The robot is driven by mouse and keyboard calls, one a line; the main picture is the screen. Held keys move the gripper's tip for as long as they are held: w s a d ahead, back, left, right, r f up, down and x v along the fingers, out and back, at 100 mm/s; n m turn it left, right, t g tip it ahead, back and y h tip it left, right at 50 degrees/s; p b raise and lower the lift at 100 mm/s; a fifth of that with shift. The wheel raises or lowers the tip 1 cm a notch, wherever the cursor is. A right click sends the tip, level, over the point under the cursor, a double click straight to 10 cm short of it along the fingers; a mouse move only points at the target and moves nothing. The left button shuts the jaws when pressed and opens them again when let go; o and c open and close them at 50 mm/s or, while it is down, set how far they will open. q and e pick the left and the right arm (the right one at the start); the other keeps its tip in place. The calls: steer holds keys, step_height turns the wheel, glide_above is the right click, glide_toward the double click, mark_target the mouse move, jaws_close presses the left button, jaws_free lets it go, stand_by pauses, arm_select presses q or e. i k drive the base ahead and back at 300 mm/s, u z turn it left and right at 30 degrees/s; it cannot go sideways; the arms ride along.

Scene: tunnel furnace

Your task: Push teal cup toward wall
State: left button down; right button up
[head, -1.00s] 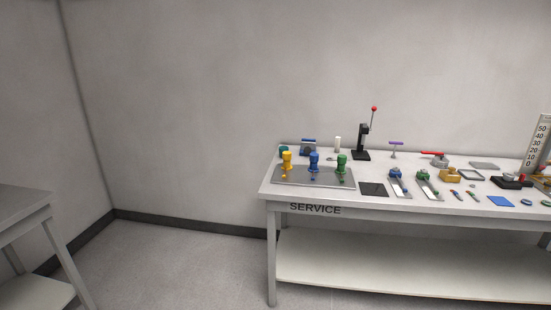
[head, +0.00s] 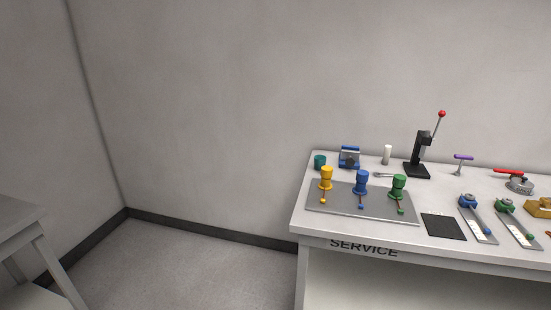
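The teal cup (head: 320,162) is a small dark teal cylinder. It stands at the back left corner of the service table (head: 308,238), near the grey wall (head: 230,100). It is behind and slightly left of the yellow-topped fixture (head: 327,178) and left of a blue device (head: 349,157). Neither of my grippers shows in the head view.
A grey plate (head: 340,205) carries the yellow, blue (head: 361,183) and green (head: 398,187) fixtures in front of the cup. A black lever press (head: 420,155) with a red knob and a white cylinder (head: 387,154) stand to the right. Open floor (head: 200,270) lies left of the table.

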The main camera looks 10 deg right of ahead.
mark_target(320, 163)
steer(key=z, duration=0.05)
steer(key=i, duration=0.95)
steer(key=z, duration=1)
steer(key=i, duration=0.85)
steer(key=z, duration=0.75)
